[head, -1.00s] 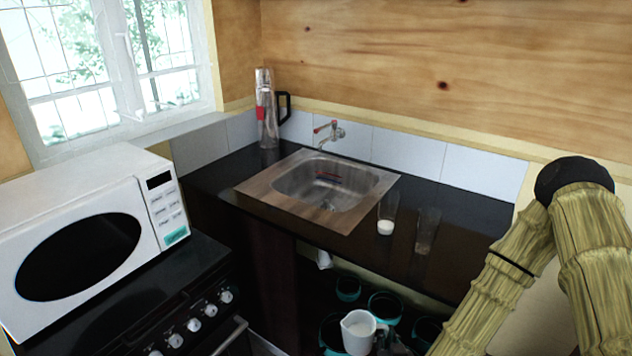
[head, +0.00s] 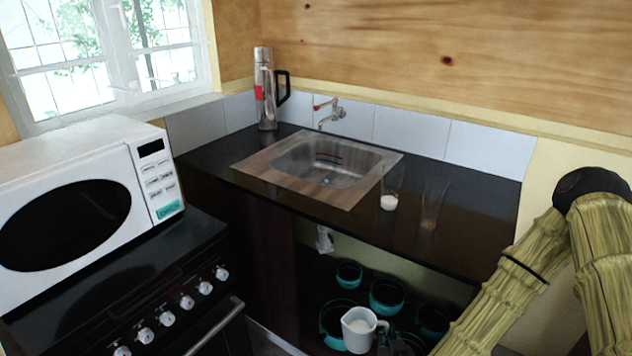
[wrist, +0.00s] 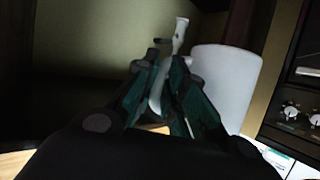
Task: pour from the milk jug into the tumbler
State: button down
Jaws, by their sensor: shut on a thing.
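The white milk jug (head: 358,330) is upright at the bottom of the head view, with white milk showing at its open top. My gripper (head: 392,343), dark and partly cut off, is at its right side. In the wrist view my gripper (wrist: 158,78) is shut on the handle of the jug (wrist: 226,82). Two clear glasses stand on the dark counter right of the sink. The left glass (head: 391,190) has a little milk at its bottom. The right glass (head: 431,206) looks empty. The jug appears lower than the counter top, in front of the open shelf.
The dark counter (head: 460,195) has its front edge above the jug. A sink (head: 325,165) with a tap, and a steel flask (head: 265,90), stand left of the glasses. Several teal-and-black pots (head: 387,294) fill the shelf below. A stove and white microwave (head: 90,200) are at left.

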aim_at(434, 188)
jog(key=u, duration=1.7)
jog(key=k, duration=1.55)
jog(key=z, duration=1.7)
jog(key=i, duration=0.5)
jog(key=u, duration=0.05)
